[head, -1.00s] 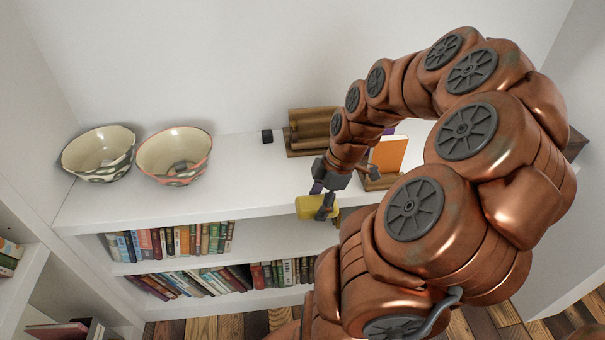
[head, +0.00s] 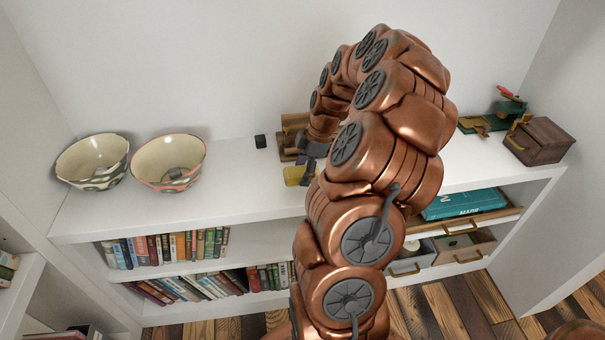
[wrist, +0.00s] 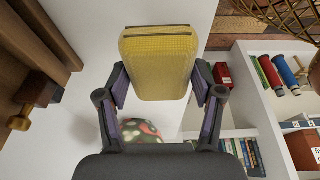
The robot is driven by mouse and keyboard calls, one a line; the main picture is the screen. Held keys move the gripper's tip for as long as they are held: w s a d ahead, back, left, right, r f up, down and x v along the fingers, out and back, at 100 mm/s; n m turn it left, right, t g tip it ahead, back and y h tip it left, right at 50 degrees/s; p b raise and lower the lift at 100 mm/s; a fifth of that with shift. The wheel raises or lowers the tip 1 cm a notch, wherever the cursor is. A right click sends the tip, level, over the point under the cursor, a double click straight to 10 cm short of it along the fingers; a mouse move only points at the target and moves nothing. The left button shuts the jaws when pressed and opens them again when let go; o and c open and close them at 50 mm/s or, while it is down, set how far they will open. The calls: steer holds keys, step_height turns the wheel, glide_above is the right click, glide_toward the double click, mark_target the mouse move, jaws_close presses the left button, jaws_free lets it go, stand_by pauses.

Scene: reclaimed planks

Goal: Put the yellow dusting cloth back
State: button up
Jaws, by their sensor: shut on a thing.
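The yellow dusting cloth (wrist: 158,62) looks like a folded pad and sits between the two fingers of my gripper (wrist: 158,80) in the wrist view. My gripper is shut on it, with one finger at each side. In the head view the cloth (head: 296,177) shows just left of my arm, by the front part of the white shelf top (head: 235,190). I cannot tell whether it touches the shelf top.
Two patterned bowls (head: 92,162) (head: 168,163) stand at the left. A small black block (head: 260,141) and a wooden rack (head: 290,124) are at the back. A dark wooden box (head: 538,141) stands at the right. Books (head: 165,247) fill lower shelves.

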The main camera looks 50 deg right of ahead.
steer(key=shift+w+d+f, duration=0.2)
steer(key=shift+w+d, duration=0.45)
steer(key=shift+w, duration=0.15)
steer(key=shift+f+p, duration=0.35)
steer(key=shift+f, duration=1.35)
steer(key=shift+f, duration=0.2)
steer(key=o, duration=1.1)
steer(key=shift+r, duration=0.1)
steer(key=b+v, duration=0.1)
steer(key=v, duration=1.1)
steer(key=shift+a+r, duration=0.15)
